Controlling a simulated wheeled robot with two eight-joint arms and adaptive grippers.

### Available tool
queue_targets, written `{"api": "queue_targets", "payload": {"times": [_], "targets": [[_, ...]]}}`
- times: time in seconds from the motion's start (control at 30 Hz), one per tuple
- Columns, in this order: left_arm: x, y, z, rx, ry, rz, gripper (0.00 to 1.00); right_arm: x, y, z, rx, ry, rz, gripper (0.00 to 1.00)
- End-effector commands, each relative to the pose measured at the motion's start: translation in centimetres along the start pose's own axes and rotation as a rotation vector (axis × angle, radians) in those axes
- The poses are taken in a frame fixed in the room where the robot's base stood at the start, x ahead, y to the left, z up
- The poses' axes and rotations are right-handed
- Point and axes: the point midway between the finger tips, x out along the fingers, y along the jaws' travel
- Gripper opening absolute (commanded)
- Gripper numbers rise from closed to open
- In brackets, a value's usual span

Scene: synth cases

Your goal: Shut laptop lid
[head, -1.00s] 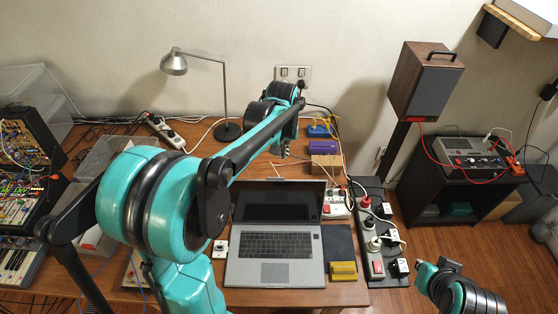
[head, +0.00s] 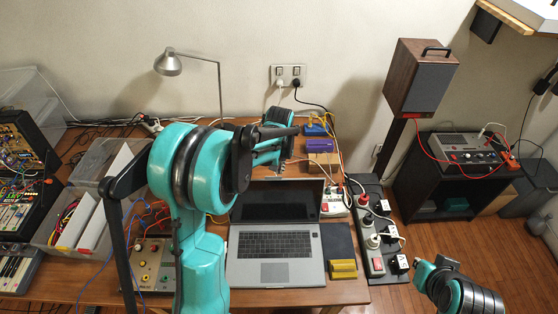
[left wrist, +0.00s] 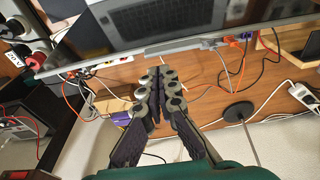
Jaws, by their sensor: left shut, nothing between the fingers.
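The grey laptop (head: 275,245) stands open on the wooden table, its keyboard facing me and its dark-screened lid (head: 278,200) raised at the back. In the left wrist view, the lid's edge (left wrist: 190,43) runs across the upper part, with the keyboard (left wrist: 112,22) beyond it. My left gripper (left wrist: 159,78) is shut and empty, its fingertips close to that edge on the rear side; I cannot tell whether they touch. In the head view my left arm hides part of the table, and the fingers do not show clearly.
A power strip (head: 375,235) and a yellow block (head: 343,269) lie right of the laptop. A purple box (head: 319,145) stands behind it. A lamp (head: 168,65), a clear bin (head: 60,225) and a knobbed panel (head: 152,262) are on the left. Loose cables run behind the lid.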

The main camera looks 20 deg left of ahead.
Motion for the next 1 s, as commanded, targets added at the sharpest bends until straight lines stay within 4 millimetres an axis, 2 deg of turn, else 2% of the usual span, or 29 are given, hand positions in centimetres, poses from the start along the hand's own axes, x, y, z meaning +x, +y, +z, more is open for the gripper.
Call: {"api": "queue_targets", "payload": {"times": [0.17, 0.67, 0.87, 1.0], "targets": [[-0.4, 0.0, 1.1, 0.001, 0.000, 0.000, 0.00, 0.0, 0.0, 0.1, 0.000, 0.000, 0.000, 0.00], [-0.6, 0.0, 1.6, 0.001, 0.013, 0.000, 0.00, 0.1, 0.0, 0.1, 0.000, 0.000, 0.000, 0.00], [-1.2, 0.0, 3.6, 0.002, 0.083, 0.001, 0.00, 0.2, 0.0, 0.2, 0.000, 0.000, 0.000, 0.00], [-1.8, 0.0, 6.1, 0.005, 0.176, 0.001, 0.00, 0.6, 0.0, 0.4, 0.000, 0.000, 0.000, 0.00]]}}
